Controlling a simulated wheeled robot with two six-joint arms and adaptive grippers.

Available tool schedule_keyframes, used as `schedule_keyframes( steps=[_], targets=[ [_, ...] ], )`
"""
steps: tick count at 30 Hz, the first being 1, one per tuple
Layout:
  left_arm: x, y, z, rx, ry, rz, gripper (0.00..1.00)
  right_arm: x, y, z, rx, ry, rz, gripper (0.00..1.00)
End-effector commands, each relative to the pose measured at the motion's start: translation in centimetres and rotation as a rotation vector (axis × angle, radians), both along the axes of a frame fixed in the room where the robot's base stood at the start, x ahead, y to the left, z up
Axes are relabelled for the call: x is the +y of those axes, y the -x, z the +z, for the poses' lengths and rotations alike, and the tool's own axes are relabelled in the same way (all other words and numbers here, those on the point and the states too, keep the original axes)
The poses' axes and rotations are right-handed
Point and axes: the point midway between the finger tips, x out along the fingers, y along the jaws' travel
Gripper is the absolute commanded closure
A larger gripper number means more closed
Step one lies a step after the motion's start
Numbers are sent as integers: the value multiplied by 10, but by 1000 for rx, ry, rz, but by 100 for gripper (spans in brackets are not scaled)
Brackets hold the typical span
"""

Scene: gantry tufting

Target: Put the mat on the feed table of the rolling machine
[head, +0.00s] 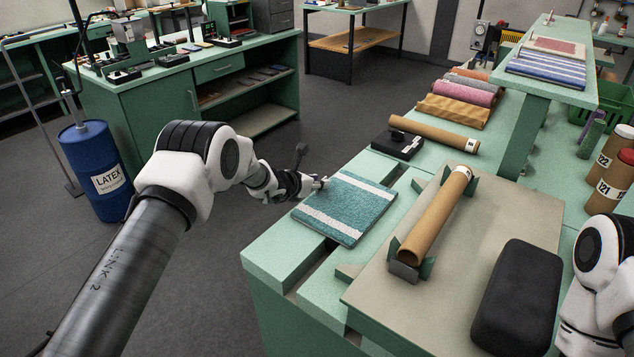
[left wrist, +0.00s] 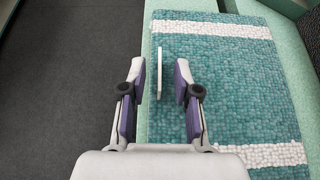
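The mat (head: 346,208) is teal with two white stripes and lies flat on the green bench top near its left edge. It fills much of the left wrist view (left wrist: 225,85). My left gripper (head: 322,184) is at the mat's left edge; in the left wrist view (left wrist: 160,78) its fingers are apart, with that edge and a thin pale strip (left wrist: 159,73) between them. I cannot tell whether they touch the mat. A cardboard tube (head: 437,215) rests in brackets on a beige board (head: 490,215), perhaps the rolling machine. My right gripper is out of view.
Behind the mat are a black box (head: 396,145), a loose cardboard tube (head: 434,133) and several rolled mats (head: 455,109). A raised green shelf (head: 548,88) holds flat mats. A blue latex drum (head: 97,170) stands on the floor at left. Gaps run between the bench slabs.

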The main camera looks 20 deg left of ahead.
Motion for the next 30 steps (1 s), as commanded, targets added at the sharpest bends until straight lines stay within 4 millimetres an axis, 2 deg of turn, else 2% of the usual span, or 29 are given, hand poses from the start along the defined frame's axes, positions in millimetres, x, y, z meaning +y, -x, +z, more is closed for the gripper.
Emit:
schedule_keyframes(
  steps=[4, 7, 15, 19, 23, 30],
  targets=[
    [2, 4, 3, 2, 1, 1, 69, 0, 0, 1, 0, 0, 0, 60],
    [7, 15, 11, 2, 2, 1, 69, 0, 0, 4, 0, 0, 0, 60],
    [28, 71, 43, 1, 4, 3, 69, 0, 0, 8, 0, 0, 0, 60],
    [36, 90, 54, 0, 2, 2, 69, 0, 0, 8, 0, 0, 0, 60],
    [38, 98, 57, 0, 1, 0, 69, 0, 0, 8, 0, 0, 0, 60],
    [38, 98, 58, 0, 0, 0, 69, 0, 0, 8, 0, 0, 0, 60]
  ],
)
